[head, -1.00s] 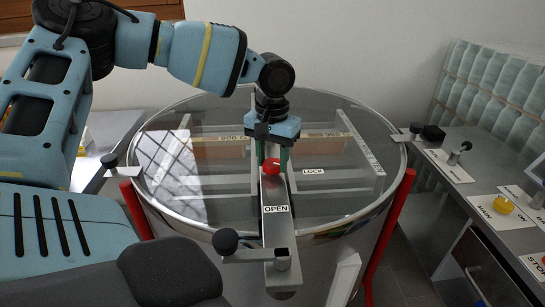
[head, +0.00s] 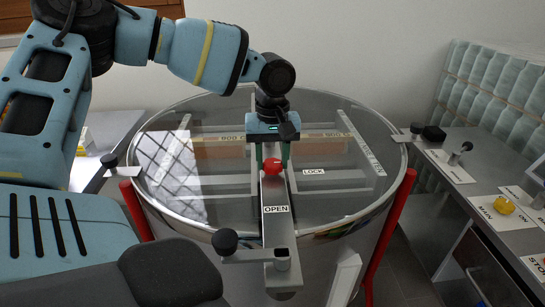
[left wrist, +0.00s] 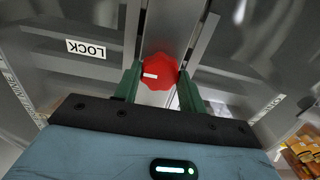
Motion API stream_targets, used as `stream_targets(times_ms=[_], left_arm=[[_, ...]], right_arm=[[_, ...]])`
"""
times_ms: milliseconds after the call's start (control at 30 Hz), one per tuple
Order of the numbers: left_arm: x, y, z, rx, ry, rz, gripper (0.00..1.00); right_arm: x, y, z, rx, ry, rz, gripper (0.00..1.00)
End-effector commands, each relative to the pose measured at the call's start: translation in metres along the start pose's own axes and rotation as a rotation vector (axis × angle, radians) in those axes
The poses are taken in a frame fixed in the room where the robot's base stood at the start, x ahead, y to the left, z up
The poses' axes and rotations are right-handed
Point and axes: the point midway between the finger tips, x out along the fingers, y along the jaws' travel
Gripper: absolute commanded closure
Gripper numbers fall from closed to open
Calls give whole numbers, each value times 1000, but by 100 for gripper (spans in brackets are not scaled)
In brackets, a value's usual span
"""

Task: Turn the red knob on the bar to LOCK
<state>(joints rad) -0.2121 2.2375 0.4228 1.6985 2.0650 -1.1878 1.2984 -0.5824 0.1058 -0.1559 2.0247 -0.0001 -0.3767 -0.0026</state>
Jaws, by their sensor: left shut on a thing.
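The red knob (head: 271,166) sits on the grey metal bar (head: 275,233) that runs over the round tank. An OPEN label (head: 275,209) is on the bar on the near side of the knob. A LOCK label (head: 313,171) lies to its right. My left gripper (head: 272,162) points down with its green fingers shut on the knob's sides. In the left wrist view the knob (left wrist: 163,68) is between the fingers, and its short white mark lies left of centre, toward the side of the upside-down LOCK label (left wrist: 86,48). My right gripper is out of view.
The round glass-topped tank (head: 220,200) has red legs. A black-knobbed clamp (head: 225,241) is at the bar's near end. A bench (head: 455,185) on the right carries a yellow knob (head: 503,205) and other controls. A wall stands behind.

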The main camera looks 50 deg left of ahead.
Motion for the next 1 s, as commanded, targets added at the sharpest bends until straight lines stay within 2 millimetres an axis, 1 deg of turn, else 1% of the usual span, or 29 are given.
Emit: stream_targets(times_ms=[333,367,500,833,933,1000], left_arm=[[-1,0,-1,-5,2,2,82],[-1,0,-1,-5,2,2,57],[-1,0,0,-4,2,2,38],[-3,0,0,-3,1,1,37],[-11,1,-1,-3,3,3,37],[-22,1,-1,-2,4,4,37]], right_arm=[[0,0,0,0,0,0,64],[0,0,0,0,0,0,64],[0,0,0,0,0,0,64],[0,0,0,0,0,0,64],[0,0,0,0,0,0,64],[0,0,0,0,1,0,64]])
